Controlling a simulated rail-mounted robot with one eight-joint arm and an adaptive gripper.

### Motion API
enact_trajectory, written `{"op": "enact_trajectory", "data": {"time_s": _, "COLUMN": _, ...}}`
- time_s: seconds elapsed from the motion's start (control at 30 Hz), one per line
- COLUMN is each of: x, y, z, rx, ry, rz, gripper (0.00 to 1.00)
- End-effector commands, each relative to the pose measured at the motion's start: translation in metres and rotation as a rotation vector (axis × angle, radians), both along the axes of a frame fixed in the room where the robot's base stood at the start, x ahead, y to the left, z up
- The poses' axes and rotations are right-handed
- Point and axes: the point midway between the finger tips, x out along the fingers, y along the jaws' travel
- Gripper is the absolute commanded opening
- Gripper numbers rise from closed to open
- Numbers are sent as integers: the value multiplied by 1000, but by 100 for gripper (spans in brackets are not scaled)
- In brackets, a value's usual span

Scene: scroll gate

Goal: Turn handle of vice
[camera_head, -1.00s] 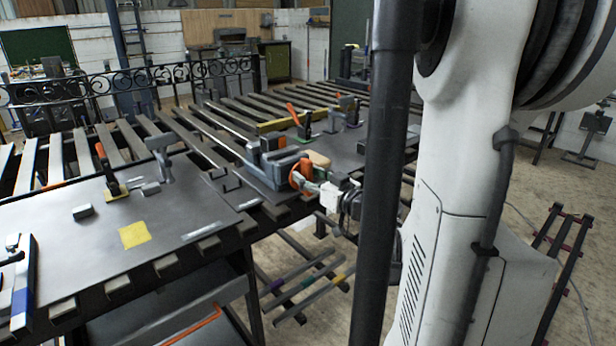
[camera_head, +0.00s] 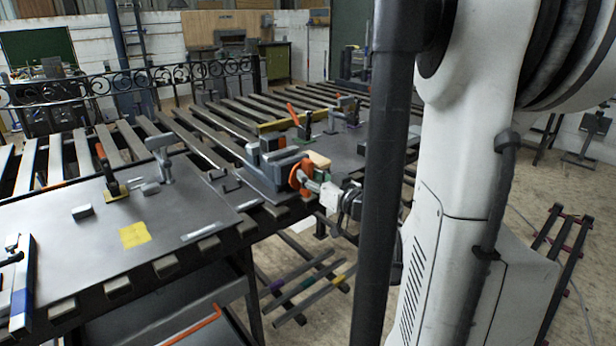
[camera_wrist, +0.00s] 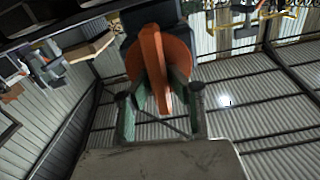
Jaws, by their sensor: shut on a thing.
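The vice (camera_head: 272,160) is a grey and dark block with an orange handle (camera_head: 300,176) on its right end, at the edge of the work table. My gripper (camera_head: 318,186) reaches it from the right. In the wrist view the handle is an orange disc with a raised bar (camera_wrist: 157,70). My gripper (camera_wrist: 160,95) has its two greenish fingers on either side of this bar, shut on it. The bar stands nearly upright in that view, slightly tilted. The vice body behind the disc is mostly hidden there.
A steel work table (camera_head: 70,235) with slats carries orange-handled clamps (camera_head: 110,172) and a yellow square (camera_head: 134,234). A dark vertical post (camera_head: 380,200) stands in front of my arm. Loose bars lie below the table.

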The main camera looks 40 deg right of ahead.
Motion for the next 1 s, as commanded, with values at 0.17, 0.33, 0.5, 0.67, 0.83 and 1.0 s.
{"op": "enact_trajectory", "data": {"time_s": 0.17, "x": 0, "y": -1, "z": -1, "rx": 123, "ry": -9, "rz": -1, "gripper": 0}}
{"op": "enact_trajectory", "data": {"time_s": 0.33, "x": -1, "y": -3, "z": -2, "rx": 278, "ry": -21, "rz": -1, "gripper": 0}}
{"op": "enact_trajectory", "data": {"time_s": 0.5, "x": -1, "y": -4, "z": -3, "rx": 440, "ry": -33, "rz": -1, "gripper": 0}}
{"op": "enact_trajectory", "data": {"time_s": 0.67, "x": -1, "y": -6, "z": -4, "rx": 591, "ry": -45, "rz": -1, "gripper": 0}}
{"op": "enact_trajectory", "data": {"time_s": 0.83, "x": -1, "y": -7, "z": -5, "rx": 752, "ry": -57, "rz": 0, "gripper": 0}}
{"op": "enact_trajectory", "data": {"time_s": 1.0, "x": -1, "y": -8, "z": -6, "rx": 912, "ry": -69, "rz": 0, "gripper": 0}}
